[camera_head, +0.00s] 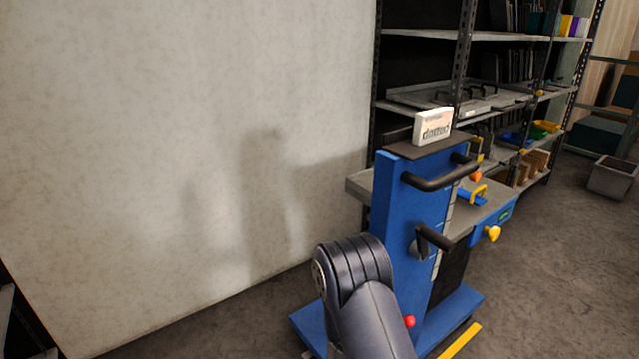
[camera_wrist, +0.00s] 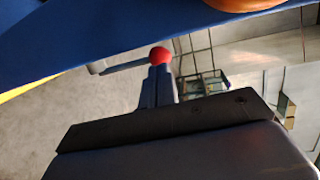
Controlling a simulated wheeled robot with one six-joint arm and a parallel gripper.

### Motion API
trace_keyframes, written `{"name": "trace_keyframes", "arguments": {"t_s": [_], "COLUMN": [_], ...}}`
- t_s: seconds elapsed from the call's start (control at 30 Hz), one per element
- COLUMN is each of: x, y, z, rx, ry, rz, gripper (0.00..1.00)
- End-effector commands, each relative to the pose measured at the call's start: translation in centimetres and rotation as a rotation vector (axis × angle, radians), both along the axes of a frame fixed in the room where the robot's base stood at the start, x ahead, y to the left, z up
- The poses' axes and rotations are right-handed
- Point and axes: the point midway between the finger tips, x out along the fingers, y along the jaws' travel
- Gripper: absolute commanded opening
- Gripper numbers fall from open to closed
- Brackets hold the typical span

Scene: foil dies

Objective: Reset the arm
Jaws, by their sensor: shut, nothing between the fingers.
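In the wrist view my gripper (camera_wrist: 159,72) has its two dark fingers side by side, shut and with nothing held. A red ball knob (camera_wrist: 160,56) on a thin rod shows at the fingertips; I cannot tell whether they touch. In the head view my dark grey arm rises at the bottom centre in front of a blue lift cart (camera_head: 407,205). My gripper is hidden there. The cart's red knob (camera_head: 409,321) shows low beside the arm.
A white box (camera_head: 433,127) stands on the cart's top. Black handles (camera_head: 440,178) stick out from the cart. A grey worktable (camera_head: 359,186) and shelves (camera_head: 420,37) stand behind. A plain wall (camera_head: 180,130) fills the left. Floor is open at right.

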Motion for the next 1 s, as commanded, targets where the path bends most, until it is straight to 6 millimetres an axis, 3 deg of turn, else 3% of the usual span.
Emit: {"name": "trace_keyframes", "arguments": {"t_s": [0.2, 0.93, 1.0], "x": [-0.5, -2.1, -2.9], "y": [0.9, 3.1, 4.0], "z": [-1.6, -4.0, -3.4], "rx": [-0.056, -0.274, -0.273], "ry": [-0.041, -0.198, -0.195], "rz": [0.005, 0.004, 0.008], "gripper": [0.0, 0.0, 0.0]}}
